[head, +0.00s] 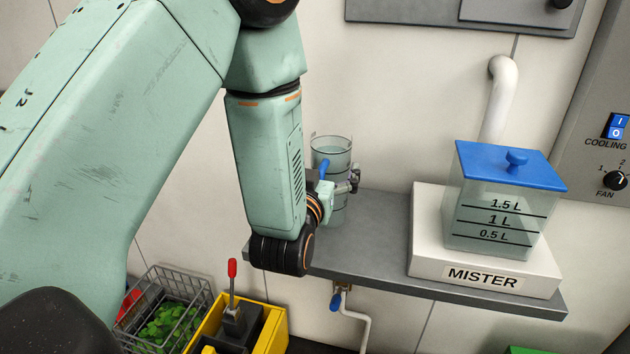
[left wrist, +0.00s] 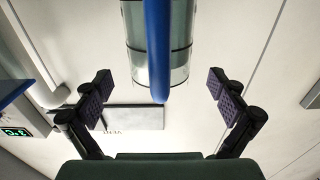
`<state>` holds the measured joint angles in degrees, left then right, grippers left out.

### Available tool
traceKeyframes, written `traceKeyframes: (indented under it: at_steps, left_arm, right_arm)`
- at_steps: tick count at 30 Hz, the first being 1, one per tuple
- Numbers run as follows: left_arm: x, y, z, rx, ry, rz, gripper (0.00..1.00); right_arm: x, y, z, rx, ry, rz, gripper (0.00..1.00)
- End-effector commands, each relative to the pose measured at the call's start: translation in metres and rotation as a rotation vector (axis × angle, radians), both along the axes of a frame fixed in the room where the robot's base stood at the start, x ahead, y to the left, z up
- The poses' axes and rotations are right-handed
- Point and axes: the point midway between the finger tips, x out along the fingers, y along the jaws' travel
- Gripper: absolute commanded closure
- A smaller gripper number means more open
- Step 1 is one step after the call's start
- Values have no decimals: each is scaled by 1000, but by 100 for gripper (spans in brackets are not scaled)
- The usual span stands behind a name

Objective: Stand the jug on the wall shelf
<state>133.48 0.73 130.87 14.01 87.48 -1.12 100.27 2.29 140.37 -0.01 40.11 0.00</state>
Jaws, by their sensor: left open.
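The jug (head: 331,152) is a clear cylinder with a blue handle, upright at the left end of the grey wall shelf (head: 376,230). Its lower part is partly hidden by my left gripper and arm. My left gripper (head: 350,182) is open in front of the jug. In the left wrist view the jug (left wrist: 135,50) and its blue handle (left wrist: 157,40) lie between the lines of the two spread fingers (left wrist: 160,80), with clear gaps on both sides. The fingers do not appear to touch it. My right gripper is not in view.
A mister with a blue-lidded tank (head: 497,200) fills the right part of the shelf. A control panel (head: 600,130) is at the far right. Below left are a wire basket (head: 165,308) with green pieces and a yellow box with a red-tipped lever (head: 232,268). A tap (head: 337,298) hangs under the shelf.

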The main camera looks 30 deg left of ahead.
Motion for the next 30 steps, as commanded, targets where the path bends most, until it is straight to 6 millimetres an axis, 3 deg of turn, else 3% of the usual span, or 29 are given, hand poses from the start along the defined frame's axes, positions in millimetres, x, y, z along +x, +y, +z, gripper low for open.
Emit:
traceKeyframes:
  at_steps: [6, 12, 30]
  left_arm:
    - [-45, -12, 0, 5, 4, -4, 4]
    - [-66, -18, 0, 2, 3, -2, 4]
    - [-74, -19, 0, 0, -1, 0, 4]
  right_arm:
    - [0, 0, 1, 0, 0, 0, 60]
    - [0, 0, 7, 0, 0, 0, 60]
    - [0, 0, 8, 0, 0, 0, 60]
